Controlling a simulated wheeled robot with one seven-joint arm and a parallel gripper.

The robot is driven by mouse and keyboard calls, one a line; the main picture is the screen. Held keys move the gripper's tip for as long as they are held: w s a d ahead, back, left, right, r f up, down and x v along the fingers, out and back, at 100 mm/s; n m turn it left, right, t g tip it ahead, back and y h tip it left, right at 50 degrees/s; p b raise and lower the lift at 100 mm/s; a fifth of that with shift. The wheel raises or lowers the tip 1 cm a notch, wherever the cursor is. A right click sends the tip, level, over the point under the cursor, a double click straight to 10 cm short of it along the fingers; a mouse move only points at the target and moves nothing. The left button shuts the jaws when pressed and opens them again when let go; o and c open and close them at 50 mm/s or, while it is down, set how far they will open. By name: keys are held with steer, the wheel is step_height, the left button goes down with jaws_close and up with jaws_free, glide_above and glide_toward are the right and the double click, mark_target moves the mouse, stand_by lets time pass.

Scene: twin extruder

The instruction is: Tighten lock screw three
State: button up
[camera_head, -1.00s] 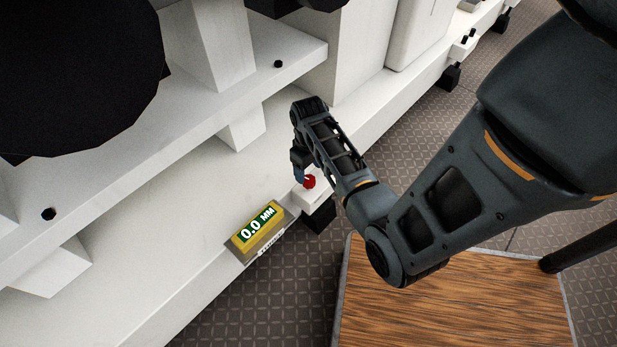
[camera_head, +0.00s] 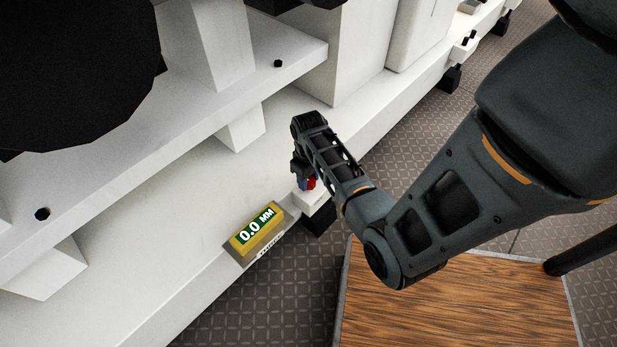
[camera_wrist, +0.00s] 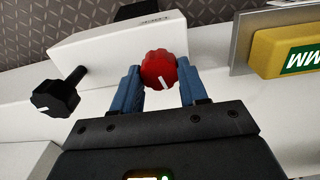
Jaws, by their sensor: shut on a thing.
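A red lobed knob (camera_wrist: 159,69) with a white mark sits at a white block (camera_wrist: 122,52) in the wrist view. My gripper (camera_wrist: 159,86) has its blue fingers on both sides of the red knob and is shut on it. In the head view the red knob (camera_head: 311,183) shows beside my gripper (camera_head: 303,182), partly hidden by it.
A black knob (camera_wrist: 55,97) with a white mark stands left of the red one in the wrist view. A yellow gauge (camera_head: 257,233) reading 0.0 MM sits on the white machine base (camera_head: 190,215). A wooden platform (camera_head: 440,305) lies below my arm.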

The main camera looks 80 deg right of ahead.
steer(key=c, duration=0.5)
steer(key=shift+o, duration=0.2)
steer(key=shift+r+m+p, duration=0.25)
steer(key=shift+m+p, duration=0.35)
steer(key=shift+p, duration=0.25)
steer(key=shift+f+m+p, duration=0.25)
steer(key=shift+m+p, duration=0.35)
steer(key=shift+m, duration=0.3)
steer(key=o, duration=1.1)
steer(key=shift+c, duration=0.2)
